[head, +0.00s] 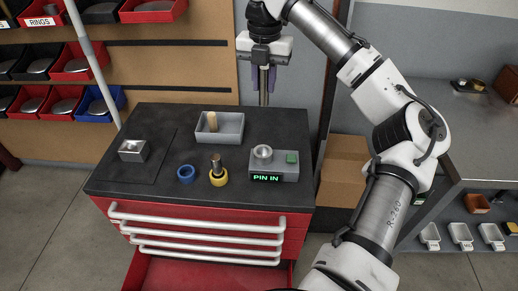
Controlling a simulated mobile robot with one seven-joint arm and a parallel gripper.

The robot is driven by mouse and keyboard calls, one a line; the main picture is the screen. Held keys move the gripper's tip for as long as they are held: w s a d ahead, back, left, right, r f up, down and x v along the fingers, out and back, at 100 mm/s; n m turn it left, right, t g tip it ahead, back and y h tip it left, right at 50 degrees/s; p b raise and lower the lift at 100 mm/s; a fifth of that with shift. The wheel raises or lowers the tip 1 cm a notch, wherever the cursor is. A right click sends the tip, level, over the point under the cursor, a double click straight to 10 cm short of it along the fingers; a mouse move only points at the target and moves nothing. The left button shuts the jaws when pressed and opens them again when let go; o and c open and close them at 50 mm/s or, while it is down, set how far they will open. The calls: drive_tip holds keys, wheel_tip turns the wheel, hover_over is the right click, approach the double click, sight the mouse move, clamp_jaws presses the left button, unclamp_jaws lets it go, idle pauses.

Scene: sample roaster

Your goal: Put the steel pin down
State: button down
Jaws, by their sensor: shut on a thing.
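My gripper (264,78) is at the top middle, above the far edge of the dark tabletop (150,185). It points down and is shut on the steel pin (264,98), a slim grey rod that hangs upright between the purple fingers. The upper part of the pin is hidden by the gripper. The pin's lower end shows near the tabletop's back edge; I cannot tell whether it touches anything.
On the tabletop are a metal block (133,151), an open grey tray (233,138) with a tan peg, a blue ring (186,173), a yellow-based peg (218,179) and a device (287,173) reading "PIN IN". The front middle is clear. A red drawer (190,275) stands open below.

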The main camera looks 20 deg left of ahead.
sight(264, 104)
wheel_tip(264, 104, down, 20)
drive_tip(key=shift+r, duration=0.1)
idle(0.5)
drive_tip(key=c, duration=1.2)
unclamp_jaws()
drive_tip(key=shift+c, duration=0.2)
wheel_tip(264, 104, up, 12)
drive_tip(key=shift+b, duration=0.3)
